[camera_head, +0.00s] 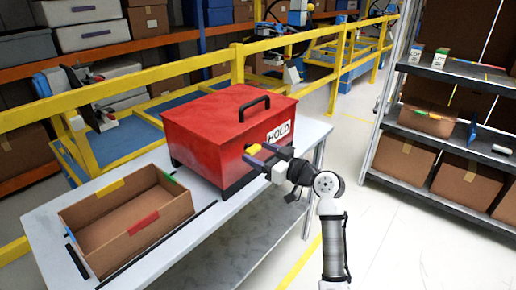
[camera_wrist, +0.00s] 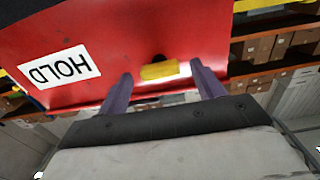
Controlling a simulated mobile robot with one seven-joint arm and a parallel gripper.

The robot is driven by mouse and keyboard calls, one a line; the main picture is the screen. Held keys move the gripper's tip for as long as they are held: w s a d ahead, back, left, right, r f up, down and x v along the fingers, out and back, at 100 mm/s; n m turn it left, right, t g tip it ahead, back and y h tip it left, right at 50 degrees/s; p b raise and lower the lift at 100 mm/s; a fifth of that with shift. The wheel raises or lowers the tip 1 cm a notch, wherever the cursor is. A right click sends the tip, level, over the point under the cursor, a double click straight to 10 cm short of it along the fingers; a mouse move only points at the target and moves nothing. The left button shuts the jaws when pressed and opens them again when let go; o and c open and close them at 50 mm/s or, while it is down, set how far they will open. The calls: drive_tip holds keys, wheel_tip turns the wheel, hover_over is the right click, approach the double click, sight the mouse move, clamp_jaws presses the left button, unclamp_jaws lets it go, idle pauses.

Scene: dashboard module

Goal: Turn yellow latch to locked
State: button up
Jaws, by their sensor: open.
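A red box (camera_head: 215,125) with a black handle on its lid stands on the grey table. Its front face carries a white HOLD label (camera_head: 278,132), which also shows upside down in the wrist view (camera_wrist: 58,73). The yellow latch (camera_wrist: 159,71) sits on that face below a dark round hole in the wrist view; in the head view the latch (camera_head: 253,149) shows just by the fingers. My gripper (camera_head: 259,156) is open at the front face. In the wrist view its two purple fingers (camera_wrist: 164,88) stand on either side of the latch, with gaps; contact is not visible.
An open cardboard box (camera_head: 150,222) with coloured tabs sits on the table (camera_head: 250,232) to the left. Yellow railing (camera_head: 110,99) runs behind the table. A shelf (camera_head: 440,134) with boxes stands at the right, with clear floor between.

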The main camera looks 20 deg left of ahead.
drive_tip(key=shift+w+a, duration=0.25)
drive_tip(key=shift+a, duration=0.35)
drive_tip(key=c, duration=1)
